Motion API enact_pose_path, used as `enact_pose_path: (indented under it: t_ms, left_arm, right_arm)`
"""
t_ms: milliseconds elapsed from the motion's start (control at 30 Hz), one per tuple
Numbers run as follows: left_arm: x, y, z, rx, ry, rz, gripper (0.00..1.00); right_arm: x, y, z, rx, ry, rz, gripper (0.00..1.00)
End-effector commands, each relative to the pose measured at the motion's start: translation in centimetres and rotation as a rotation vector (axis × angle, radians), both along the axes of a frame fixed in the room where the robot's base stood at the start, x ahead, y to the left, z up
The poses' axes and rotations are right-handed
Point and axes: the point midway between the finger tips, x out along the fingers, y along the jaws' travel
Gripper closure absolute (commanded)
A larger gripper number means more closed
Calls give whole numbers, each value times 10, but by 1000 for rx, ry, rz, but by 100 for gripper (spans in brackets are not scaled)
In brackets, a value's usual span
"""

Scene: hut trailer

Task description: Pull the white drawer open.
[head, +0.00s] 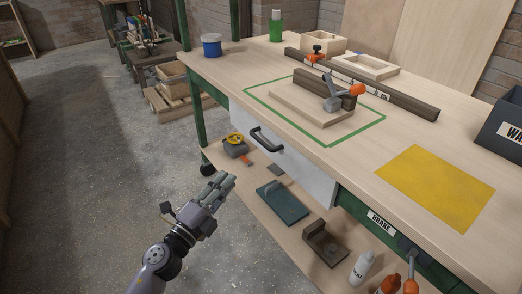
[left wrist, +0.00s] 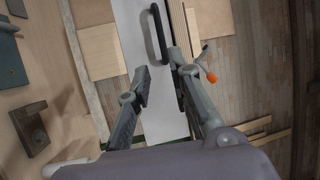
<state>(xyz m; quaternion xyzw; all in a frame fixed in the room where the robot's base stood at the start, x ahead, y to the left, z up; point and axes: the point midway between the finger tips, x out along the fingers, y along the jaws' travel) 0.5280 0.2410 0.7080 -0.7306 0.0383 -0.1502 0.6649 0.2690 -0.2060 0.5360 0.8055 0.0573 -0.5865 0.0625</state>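The white drawer (head: 300,172) sits under the workbench top, its front about in line with the bench edge. Its dark bar handle (head: 265,140) is on the front, towards the left. My left gripper (head: 221,184) is in front of the drawer, lower than the handle and apart from it. In the left wrist view the gripper (left wrist: 159,66) is open and empty. The handle (left wrist: 157,35) shows beyond its fingertips, against the white drawer front (left wrist: 133,35). My right gripper is not in view.
The workbench top (head: 345,170) carries a clamp (head: 335,98) on a wooden board and a yellow mat (head: 435,187). Concrete floor (head: 90,170) is clear at the left.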

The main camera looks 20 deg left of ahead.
Motion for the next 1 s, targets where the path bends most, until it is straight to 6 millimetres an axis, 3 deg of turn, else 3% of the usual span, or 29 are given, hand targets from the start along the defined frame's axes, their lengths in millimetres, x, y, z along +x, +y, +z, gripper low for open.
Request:
enact_pose_path:
  t_ms: [233,500,700,1000]
  left_arm:
    - [31,-8,12,7,-8,-2,80]
    - [88,-24,21,4,-8,-1,80]
    - [128,-35,26,4,-6,-1,80]
    - [161,-44,31,3,-5,-1,80]
  right_arm:
    - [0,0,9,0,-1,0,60]
    - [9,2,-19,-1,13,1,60]
    - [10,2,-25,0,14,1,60]
    - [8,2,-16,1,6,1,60]
